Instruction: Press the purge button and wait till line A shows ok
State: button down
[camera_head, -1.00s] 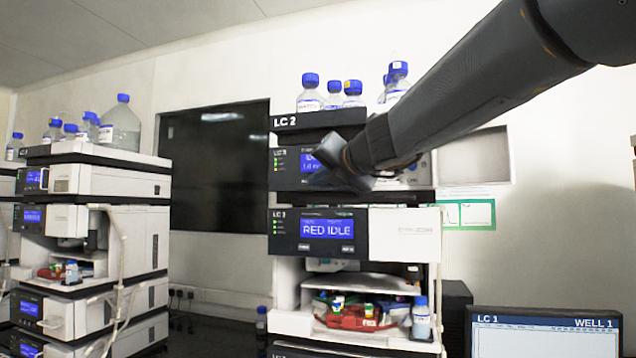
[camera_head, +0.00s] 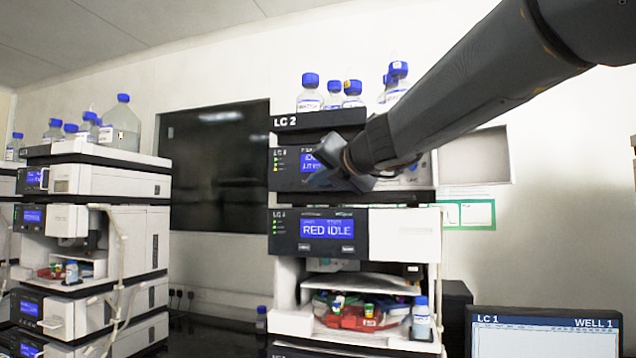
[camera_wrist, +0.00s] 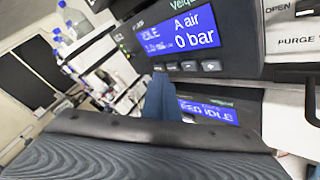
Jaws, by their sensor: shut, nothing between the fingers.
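The LC 2 pump module (camera_head: 285,172) has a blue display, partly hidden by my gripper in the head view. In the wrist view the display (camera_wrist: 186,28) reads "IDLE", "A air" and "0 bar". A row of small dark buttons (camera_wrist: 190,66) runs along the panel under it; their labels are too small to read, so I cannot tell which is purge. My gripper (camera_wrist: 162,82) is shut and empty. Its fingertips are just below the left part of that row, and I cannot tell whether they touch it. In the head view my gripper (camera_head: 325,180) is in front of this panel.
A module below shows "RED IDLE" (camera_head: 328,230). Bottles (camera_head: 333,95) stand on top of the stack. At the right of the wrist view are an "OPEN" knob and the label "PURGE" (camera_wrist: 296,42). A monitor (camera_head: 545,335) stands at lower right; another stack (camera_head: 95,180) is at left.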

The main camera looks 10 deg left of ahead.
jog(key=shift+w, duration=0.4)
jog(key=shift+w+d, duration=0.1)
jog(key=shift+w, duration=0.3)
dwell(0.8)
dwell(0.3)
jog(key=shift+s, duration=0.8)
jog(key=s, duration=0.5)
jog(key=shift+a, duration=0.25)
dwell(1.4)
